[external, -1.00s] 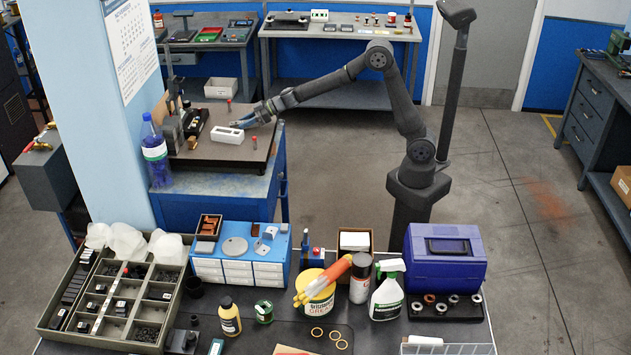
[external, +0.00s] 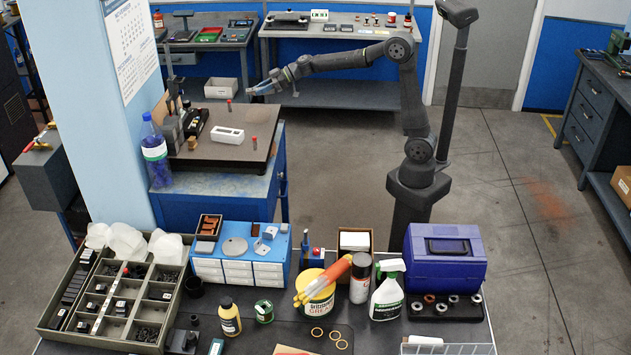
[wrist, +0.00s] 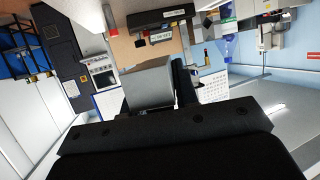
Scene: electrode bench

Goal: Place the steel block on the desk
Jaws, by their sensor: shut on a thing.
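My gripper (external: 257,90) is raised above the back edge of the brown-topped blue desk (external: 215,153) in the external view. In the wrist view my gripper (wrist: 150,88) is shut on a plain grey block, the steel block (wrist: 147,80), which sits between the dark fingers. The block is clear of the desk; it is too small to make out surely in the external view. The desk top also shows beyond the block in the wrist view (wrist: 126,47), with part of it hidden by the block and fingers.
On the desk stand a white slotted tray (external: 227,135), two small red cylinders, a black device (external: 196,122) and grey blocks at the left. A blue bottle (external: 154,150) stands at its left edge. The front and right of the desk top are mostly bare.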

